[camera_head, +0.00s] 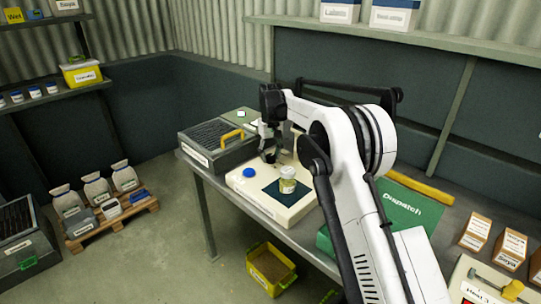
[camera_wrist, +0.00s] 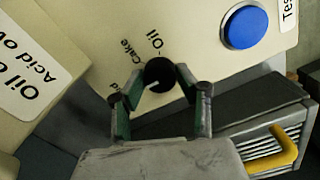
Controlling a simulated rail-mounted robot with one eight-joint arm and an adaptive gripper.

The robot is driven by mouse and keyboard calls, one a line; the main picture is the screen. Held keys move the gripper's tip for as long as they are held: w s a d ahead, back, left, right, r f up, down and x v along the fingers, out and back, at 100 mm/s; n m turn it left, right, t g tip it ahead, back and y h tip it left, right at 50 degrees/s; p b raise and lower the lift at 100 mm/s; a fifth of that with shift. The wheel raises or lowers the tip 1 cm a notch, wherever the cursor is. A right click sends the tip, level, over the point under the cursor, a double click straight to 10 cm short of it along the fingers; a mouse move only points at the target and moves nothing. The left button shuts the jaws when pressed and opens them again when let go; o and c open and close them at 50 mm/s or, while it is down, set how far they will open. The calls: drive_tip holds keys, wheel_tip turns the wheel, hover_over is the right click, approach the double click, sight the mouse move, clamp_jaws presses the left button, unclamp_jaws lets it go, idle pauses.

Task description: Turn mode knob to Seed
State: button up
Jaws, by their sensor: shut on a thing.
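The mode knob (camera_wrist: 160,73) is a round black knob with a white pointer mark, on a cream panel. The labels "Oil" (camera_wrist: 155,41) and "Cake" (camera_wrist: 130,47) show beside it. Only a last letter "d" shows of a third label (camera_wrist: 115,85), partly covered by the left finger. The white mark points down and left, roughly towards that "d" side. My gripper (camera_wrist: 158,82) has its green-lined fingers on both sides of the knob, shut on it. In the head view my gripper (camera_head: 269,150) is low over the cream machine (camera_head: 240,185), and the knob cannot be made out.
A blue button (camera_head: 249,173) sits close to the knob; it also shows in the wrist view (camera_wrist: 244,27). A jar (camera_head: 288,181) stands on the machine's dark square. A grey box with a yellow handle (camera_head: 215,145) stands left, and a green Dispatch board (camera_head: 410,210) lies right.

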sight(271, 156)
drive_tip(key=o, duration=1.1)
wheel_tip(271, 156, up, 12)
drive_tip(key=shift+r, duration=0.1)
